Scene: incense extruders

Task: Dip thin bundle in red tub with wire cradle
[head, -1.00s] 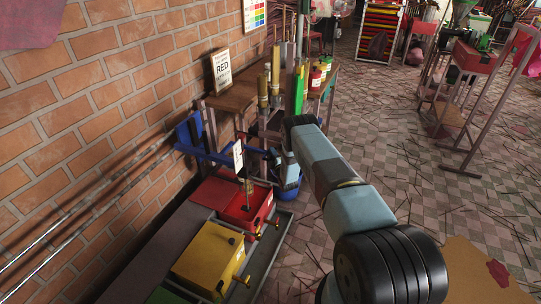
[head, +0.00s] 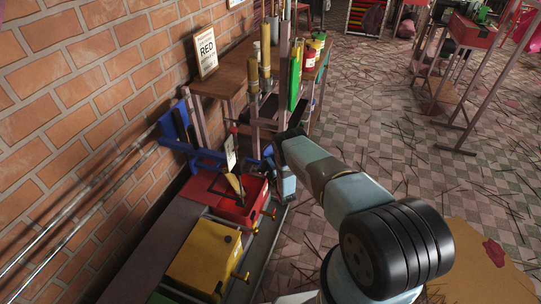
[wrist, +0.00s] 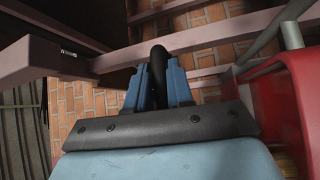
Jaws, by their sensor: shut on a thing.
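The red tub (head: 266,190) stands on the low bench by the brick wall. Its top shows a dark area, with a tan wedge-shaped thing (head: 235,184) and a white card (head: 230,152) above it. My gripper (wrist: 157,75) is shut on a black rounded handle (wrist: 158,58), which stands between its blue fingers in the wrist view. A red surface, probably the tub, is close at the right there. In the head view my gripper is beside the tub's far right corner, its fingers small and partly hidden. I cannot make out the wire cradle or the thin bundle with certainty.
A yellow tub (head: 203,262) stands nearer on the same bench. Blue brackets (head: 176,128) and a wooden table (head: 222,84) with brass tubes (head: 265,70) and a RED sign (head: 206,54) are beyond. Open tiled floor (head: 385,120) lies to the right.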

